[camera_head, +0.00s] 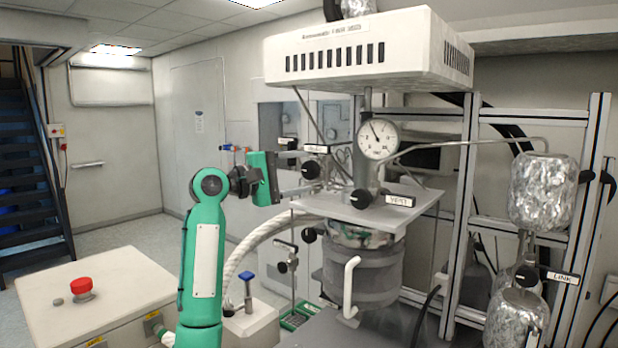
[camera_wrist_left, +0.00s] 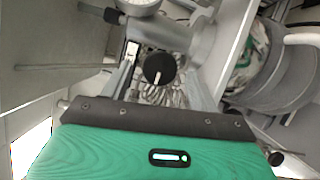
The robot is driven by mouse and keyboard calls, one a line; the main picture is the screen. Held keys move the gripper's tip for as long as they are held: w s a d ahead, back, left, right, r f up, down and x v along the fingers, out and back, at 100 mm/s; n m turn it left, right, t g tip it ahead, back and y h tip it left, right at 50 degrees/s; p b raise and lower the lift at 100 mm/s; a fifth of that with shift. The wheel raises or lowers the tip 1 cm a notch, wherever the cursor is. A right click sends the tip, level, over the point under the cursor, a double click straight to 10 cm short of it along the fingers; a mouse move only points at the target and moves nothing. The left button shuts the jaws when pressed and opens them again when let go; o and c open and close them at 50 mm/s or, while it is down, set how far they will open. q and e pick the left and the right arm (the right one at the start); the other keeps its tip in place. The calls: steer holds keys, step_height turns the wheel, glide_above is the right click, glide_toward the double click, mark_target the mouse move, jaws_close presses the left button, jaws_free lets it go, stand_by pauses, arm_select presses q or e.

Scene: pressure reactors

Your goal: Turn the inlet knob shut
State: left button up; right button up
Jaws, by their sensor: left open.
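The inlet knob (camera_head: 310,169) is a round black knob on a fitting at the left of the reactor's top plate, below a small white label (camera_head: 316,149) too small to read surely. In the left wrist view the black knob (camera_wrist_left: 158,69) has a pale line on its face, tilted slightly from upright. My left gripper (camera_head: 304,171) is open, with its fingers pointing right at the knob. In the wrist view its fingers (camera_wrist_left: 160,84) lie on either side of the knob; I cannot tell whether they touch it. My right gripper is not in view.
A dial gauge (camera_head: 379,139) and a second black knob labelled VENT (camera_head: 361,198) stand to the right on the top plate (camera_head: 345,213). A white slotted box (camera_head: 355,50) hangs above. A white hose (camera_head: 262,234) curves below my arm. A red button (camera_head: 81,286) is at the left.

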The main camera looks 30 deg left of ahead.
arm_select(q)
steer(key=b+v, duration=0.3)
steer(key=v, duration=0.7)
steer(key=shift+s, duration=0.2)
steer(key=shift+a+f, duration=0.1)
steer(key=shift+a, duration=0.05)
